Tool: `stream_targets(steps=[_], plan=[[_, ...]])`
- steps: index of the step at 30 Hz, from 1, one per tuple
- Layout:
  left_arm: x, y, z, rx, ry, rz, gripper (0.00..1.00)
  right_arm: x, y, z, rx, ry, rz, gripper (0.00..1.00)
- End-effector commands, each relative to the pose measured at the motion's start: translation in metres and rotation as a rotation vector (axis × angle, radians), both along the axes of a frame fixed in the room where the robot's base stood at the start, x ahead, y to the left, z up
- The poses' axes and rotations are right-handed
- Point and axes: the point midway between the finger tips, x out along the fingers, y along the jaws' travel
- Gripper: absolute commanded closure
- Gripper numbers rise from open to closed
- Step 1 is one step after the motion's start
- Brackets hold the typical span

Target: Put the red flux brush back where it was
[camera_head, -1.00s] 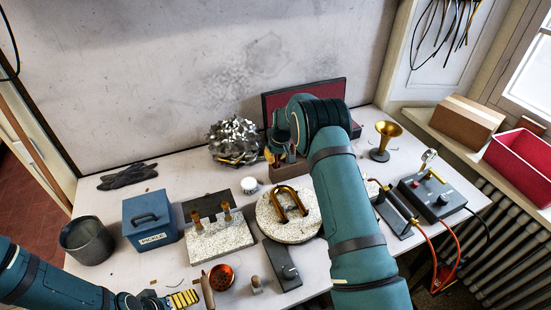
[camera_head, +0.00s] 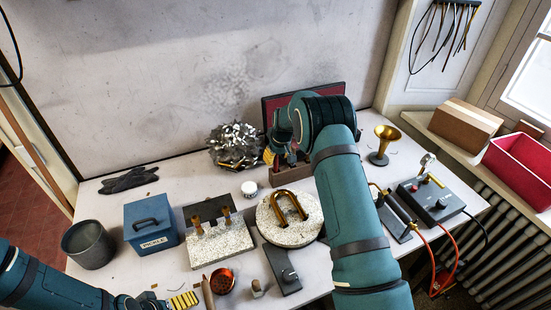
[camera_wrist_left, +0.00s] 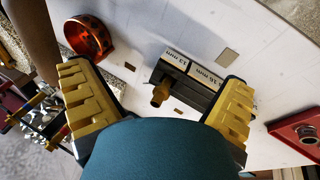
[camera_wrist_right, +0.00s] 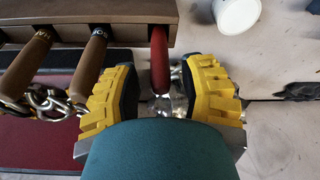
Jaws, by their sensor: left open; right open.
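The red flux brush (camera_wrist_right: 160,58) stands with its red handle at the edge of the wooden rack (camera_wrist_right: 110,18) in the right wrist view. My right gripper (camera_wrist_right: 162,80) is open, with one yellow finger on each side of the handle and a gap on both sides. The brush's lower end is partly hidden and hard to make out. In the head view the rack (camera_head: 290,177) is at the back of the table, and my right gripper (camera_head: 277,155) is over it, partly hidden by my arm. My left gripper (camera_wrist_left: 160,95) is open and empty, above the table front.
Wooden-handled tools (camera_wrist_right: 90,62) hang in the rack beside the brush. A white jar (camera_head: 249,188) and a silvery wire tangle (camera_head: 236,146) are nearby. A labelled dark block (camera_wrist_left: 190,82) and a copper bowl (camera_wrist_left: 88,36) are near my left gripper.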

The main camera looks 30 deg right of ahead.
Motion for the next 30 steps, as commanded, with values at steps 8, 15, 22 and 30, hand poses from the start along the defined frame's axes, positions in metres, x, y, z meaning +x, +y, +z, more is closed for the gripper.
stream_targets(steps=[8,15,22,30], plan=[[0.001,0.0,0.016,-0.001,0.0,-0.003,0.0,-0.015,-0.002,0.059,0.0,-0.003,0.0,0.58],[0.001,0.0,0.016,-0.001,0.0,-0.003,0.0,-0.023,-0.003,0.087,0.0,0.0,0.0,0.58],[0.001,0.0,0.016,-0.001,0.001,-0.004,0.0,-0.025,-0.003,0.092,0.001,0.001,0.0,0.58],[0.001,0.0,0.016,-0.001,0.001,-0.004,0.0,-0.025,-0.003,0.092,0.001,0.001,0.0,0.58]])
